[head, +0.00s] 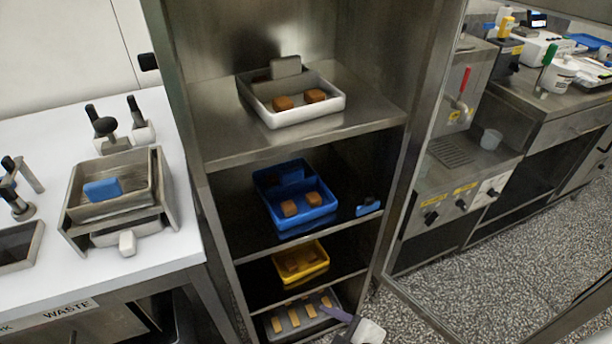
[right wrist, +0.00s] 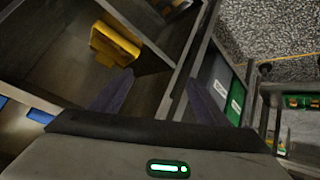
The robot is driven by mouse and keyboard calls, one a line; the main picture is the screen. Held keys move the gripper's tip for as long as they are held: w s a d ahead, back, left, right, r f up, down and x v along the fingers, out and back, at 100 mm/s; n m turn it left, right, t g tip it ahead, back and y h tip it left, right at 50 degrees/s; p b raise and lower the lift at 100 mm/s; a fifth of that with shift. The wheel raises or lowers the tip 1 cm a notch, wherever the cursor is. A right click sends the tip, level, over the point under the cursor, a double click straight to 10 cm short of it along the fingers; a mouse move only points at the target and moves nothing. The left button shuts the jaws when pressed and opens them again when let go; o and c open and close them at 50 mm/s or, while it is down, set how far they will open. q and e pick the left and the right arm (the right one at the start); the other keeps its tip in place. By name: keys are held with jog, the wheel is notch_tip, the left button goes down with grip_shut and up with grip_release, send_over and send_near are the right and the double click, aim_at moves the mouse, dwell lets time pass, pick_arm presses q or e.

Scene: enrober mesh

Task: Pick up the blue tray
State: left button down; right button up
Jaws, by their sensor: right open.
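The blue tray (head: 306,222) sits on the middle shelf of the steel rack in the head view. My right gripper (head: 340,316) shows at the bottom of the head view, below and to the right of the blue tray, near the lowest shelf and apart from the tray. In the right wrist view its two purple fingers (right wrist: 160,78) are spread with nothing between them. Blue pieces (right wrist: 39,116) show at that view's left edge; I cannot tell whether they are the tray. My left gripper is not in view.
A white tray (head: 307,117) is on the shelf above. A yellow tray (head: 306,277) and a grey tray (head: 298,331) are below. A small blue-and-black item (head: 368,207) lies right of the blue tray. The rack's right upright (head: 408,190) bounds the shelves.

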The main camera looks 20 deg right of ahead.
jog(key=w+r+n+t+p, duration=0.1)
jog(key=w+r+n+p, duration=0.2)
jog(key=w+r+n, duration=0.6)
jog(key=n+t+h+p, duration=0.2)
jog(key=n+t+p, duration=0.15)
jog(key=n, duration=1.55)
send_near(293, 173)
jog(key=shift+n, duration=0.3)
jog(key=x, duration=0.5)
jog(key=shift+a+r, duration=0.15)
jog(key=shift+r, duration=0.05)
jog(key=shift+x, duration=0.85)
jog(key=b+x, duration=0.2)
jog(key=x, duration=0.1)
jog(key=shift+w+f+b, duration=0.1)
jog(key=shift+f+b, duration=0.3)
jog(key=shift+f, duration=0.05)
jog(key=shift+w+b, duration=0.3)
jog(key=shift+w, duration=0.15)
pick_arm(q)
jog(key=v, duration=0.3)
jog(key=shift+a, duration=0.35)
pick_arm(e)
jog(key=shift+c, duration=0.2)
